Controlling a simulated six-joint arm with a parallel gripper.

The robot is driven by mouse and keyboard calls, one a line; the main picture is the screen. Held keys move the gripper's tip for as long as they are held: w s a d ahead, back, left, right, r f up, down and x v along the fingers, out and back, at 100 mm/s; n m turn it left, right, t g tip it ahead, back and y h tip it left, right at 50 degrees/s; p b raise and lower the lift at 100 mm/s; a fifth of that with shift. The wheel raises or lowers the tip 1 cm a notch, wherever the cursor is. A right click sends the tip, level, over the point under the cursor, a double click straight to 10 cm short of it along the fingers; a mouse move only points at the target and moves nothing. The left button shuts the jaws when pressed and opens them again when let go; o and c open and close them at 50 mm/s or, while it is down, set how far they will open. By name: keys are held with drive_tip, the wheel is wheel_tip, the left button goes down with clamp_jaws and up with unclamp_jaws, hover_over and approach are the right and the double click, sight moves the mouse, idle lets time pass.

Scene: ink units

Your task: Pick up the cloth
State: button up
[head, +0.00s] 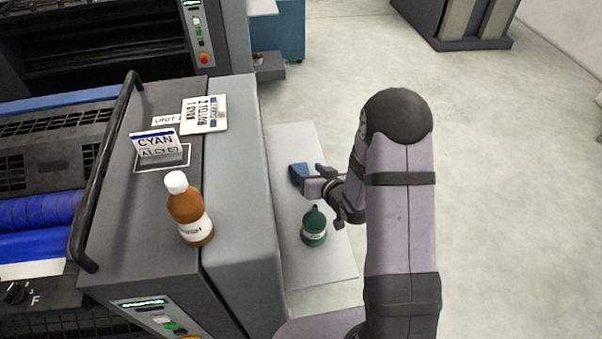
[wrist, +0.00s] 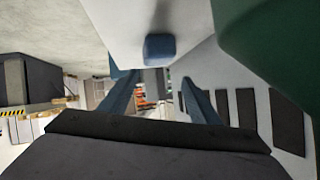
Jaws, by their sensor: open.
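A small blue block-like shape, which may be the folded cloth (wrist: 160,47), shows in the wrist view against the pale shelf. It lies beyond my fingertips and between their lines, apart from both. My gripper (wrist: 160,82) is open, with a blue finger on each side and nothing between them. In the head view my gripper (head: 309,173) is low over the pale shelf, pointing left. Blue shapes show at its end there, and I cannot tell finger from cloth among them.
A green bottle (head: 314,228) stands on the pale shelf (head: 325,270) close to my gripper. It looms at the upper right of the wrist view (wrist: 275,45). A brown bottle (head: 190,212), a CYAN card (head: 157,143) and a label plate (head: 204,115) are on the grey machine at left.

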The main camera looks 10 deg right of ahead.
drive_tip(key=shift+f, duration=1.35)
drive_tip(key=shift+w+f, duration=0.15)
drive_tip(key=shift+f, duration=0.2)
drive_tip(key=shift+p+x, duration=0.4)
drive_tip(key=shift+x, duration=0.9)
drive_tip(key=shift+r, duration=0.1)
drive_tip(key=c, duration=0.8)
drive_tip(key=shift+c, duration=0.2)
